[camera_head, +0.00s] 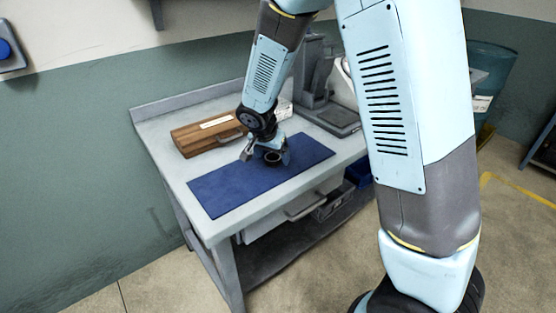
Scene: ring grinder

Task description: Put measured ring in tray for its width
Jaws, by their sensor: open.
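A dark ring (272,157) is on the blue mat (225,190) on the workbench. My gripper (266,155) is open and low over the mat, with a finger to each side of the ring. I cannot tell from this view whether the fingers touch it. No tray with a width label can be made out for sure. Blue bins (358,172) show partly under the bench at right, mostly hidden behind my arm.
A wooden case (205,137) with a pale label lies behind the mat at left. A grey machine (318,85) stands on the bench at the back right. A drawer handle (305,206) juts from the bench front. The mat's left half is clear.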

